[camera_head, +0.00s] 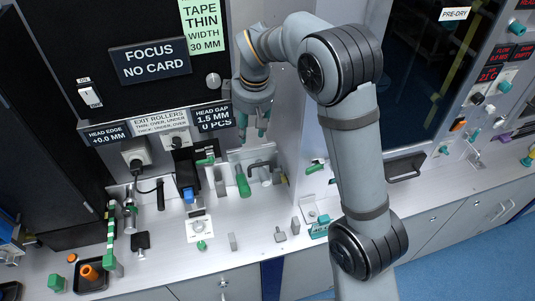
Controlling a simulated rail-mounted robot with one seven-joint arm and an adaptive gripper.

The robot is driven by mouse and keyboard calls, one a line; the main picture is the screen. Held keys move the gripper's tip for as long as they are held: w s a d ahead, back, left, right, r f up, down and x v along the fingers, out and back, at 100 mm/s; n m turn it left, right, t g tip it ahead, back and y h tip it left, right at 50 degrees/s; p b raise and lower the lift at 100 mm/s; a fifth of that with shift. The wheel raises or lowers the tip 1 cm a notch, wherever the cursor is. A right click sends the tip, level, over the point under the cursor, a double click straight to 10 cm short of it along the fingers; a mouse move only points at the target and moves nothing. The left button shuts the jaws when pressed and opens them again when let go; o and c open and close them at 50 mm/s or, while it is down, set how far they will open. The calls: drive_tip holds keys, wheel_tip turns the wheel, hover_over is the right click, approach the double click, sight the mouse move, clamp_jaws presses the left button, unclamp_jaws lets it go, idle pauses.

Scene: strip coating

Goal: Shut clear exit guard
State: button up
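My gripper (253,130) hangs down in front of the machine at the centre. Its two teal-tipped fingers are apart, with nothing visible between them. Below it, slightly right, is a dark bent handle (261,164). A pale, see-through panel (238,156) around this handle appears to be the clear exit guard. Its edges are faint, so I cannot tell how far open it stands. The gripper appears above the handle and apart from it.
A green-handled lever (242,182) stands just left of the dark handle. The exit rollers label (160,121) and head gap display (212,117) are to the left. Small blocks (280,234) and a black tray (91,274) sit on the counter (190,262). A dark window door (425,70) is right.

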drive_tip(key=f+n, duration=0.3)
drive_tip(key=s+d+f+n+g+p, duration=0.1)
drive_tip(key=f+n, duration=0.2)
drive_tip(key=s+d+f+n, duration=0.1)
drive_tip(key=f+n, duration=0.2)
drive_tip(key=f, duration=0.1)
drive_tip(key=shift+s+f+n+h, duration=0.1)
drive_tip(key=shift+n+h, duration=0.3)
drive_tip(key=shift+c, duration=1)
clamp_jaws()
drive_tip(key=shift+f, duration=0.1)
